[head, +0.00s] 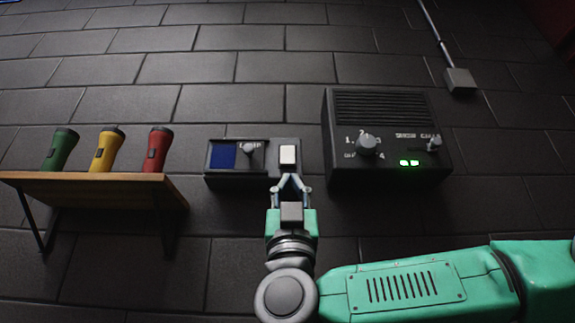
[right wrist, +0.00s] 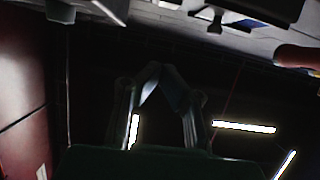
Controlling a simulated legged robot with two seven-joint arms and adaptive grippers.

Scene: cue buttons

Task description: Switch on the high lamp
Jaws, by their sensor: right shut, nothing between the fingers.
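My left gripper is out of view. I see no lamp I can identify.
A black box (head: 380,184) with a grille, two knobs and lit green indicators (head: 409,163) is to the right of the panel. A wooden shelf (head: 130,185) holds green, yellow and red flashlights (head: 103,150) on the left. A small grey box (head: 460,80) with a conduit is at upper right.

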